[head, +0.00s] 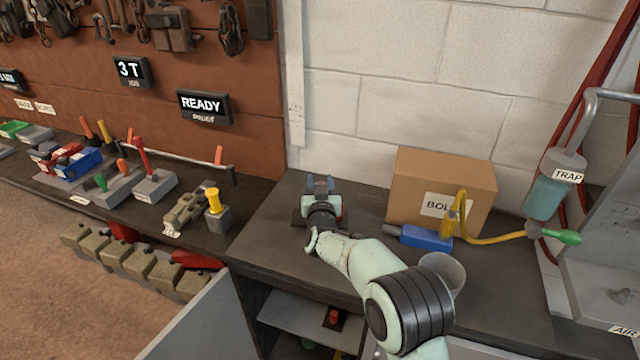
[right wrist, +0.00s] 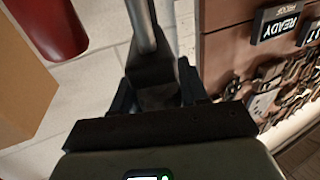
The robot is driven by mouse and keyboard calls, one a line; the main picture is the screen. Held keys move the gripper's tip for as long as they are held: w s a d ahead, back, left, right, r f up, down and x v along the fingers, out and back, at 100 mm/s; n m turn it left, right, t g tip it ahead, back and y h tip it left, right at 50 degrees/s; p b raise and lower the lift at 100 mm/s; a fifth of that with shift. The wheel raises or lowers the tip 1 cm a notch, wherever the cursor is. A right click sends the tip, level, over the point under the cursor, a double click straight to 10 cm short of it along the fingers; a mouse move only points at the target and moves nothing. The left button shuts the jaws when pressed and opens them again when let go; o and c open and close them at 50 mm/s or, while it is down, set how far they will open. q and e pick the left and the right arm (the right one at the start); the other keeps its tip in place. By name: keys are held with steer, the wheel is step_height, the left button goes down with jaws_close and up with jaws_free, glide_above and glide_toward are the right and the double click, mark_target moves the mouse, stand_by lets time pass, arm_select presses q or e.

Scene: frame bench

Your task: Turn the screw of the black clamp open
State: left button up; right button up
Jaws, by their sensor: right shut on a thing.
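My right gripper (head: 321,186) is over the bench beside the cardboard box. In the right wrist view its two fingers (right wrist: 158,92) are shut on a dark part (right wrist: 154,72) between them. A grey metal rod (right wrist: 143,25) runs up from this part. This looks like the black clamp and its screw, but I cannot tell which part is gripped. In the head view the gripper and wrist hide most of the clamp; a dark edge (head: 299,217) shows beside the wrist. My left gripper is not in view.
The cardboard box (head: 410,180) stands right of the gripper. A blue tool (head: 425,238) with a yellow hose and a grey cup (head: 443,268) lie nearer. A yellow-topped item (head: 213,202) and a khaki clamp (head: 187,208) are on the left bench.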

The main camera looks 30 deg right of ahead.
steer(key=shift+r, duration=0.1)
stand_by(0.3)
steer(key=o, duration=1)
steer(key=shift+s, duration=0.1)
steer(key=v, duration=1.3)
steer(key=shift+s+b, duration=0.1)
steer(key=shift+b, duration=0.2)
steer(key=shift+c, duration=0.2)
